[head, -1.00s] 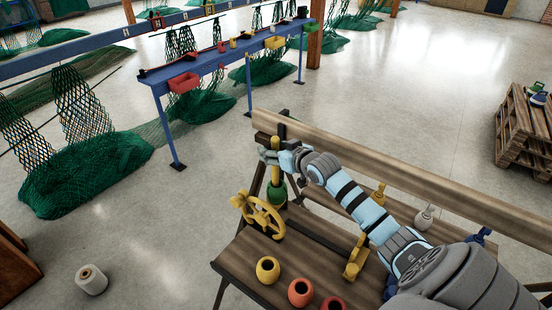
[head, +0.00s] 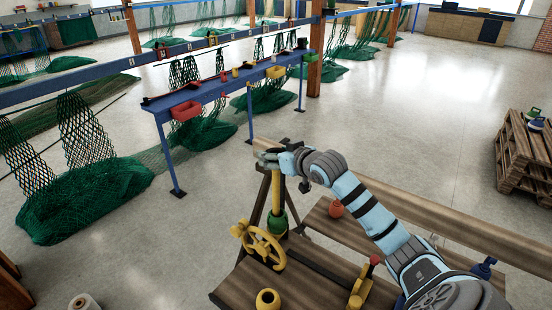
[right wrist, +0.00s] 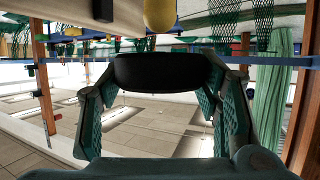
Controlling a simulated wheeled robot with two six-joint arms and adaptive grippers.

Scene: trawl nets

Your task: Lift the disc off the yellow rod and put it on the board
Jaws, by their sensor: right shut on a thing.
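My right gripper (head: 270,158) is at the upper end of the upright yellow rod (head: 276,197). In the right wrist view, the gripper (right wrist: 160,92) is shut on the black disc (right wrist: 158,72), its fingers on either side of the rim. The yellow rod's rounded end (right wrist: 160,14) shows just beyond the disc, apart from its visible edge. In the head view the fingers mostly hide the disc. A green piece (head: 277,223) sits low on the rod. A brown wooden board surface (head: 243,283) spreads below. My left gripper is not in view.
A yellow handwheel (head: 262,244) stands beside the rod. A yellow pot (head: 267,299), a red pot (head: 336,208) and a red-knobbed yellow fitting (head: 360,291) stand nearby. A long wooden beam (head: 460,222) runs behind my right arm. Open floor lies beyond.

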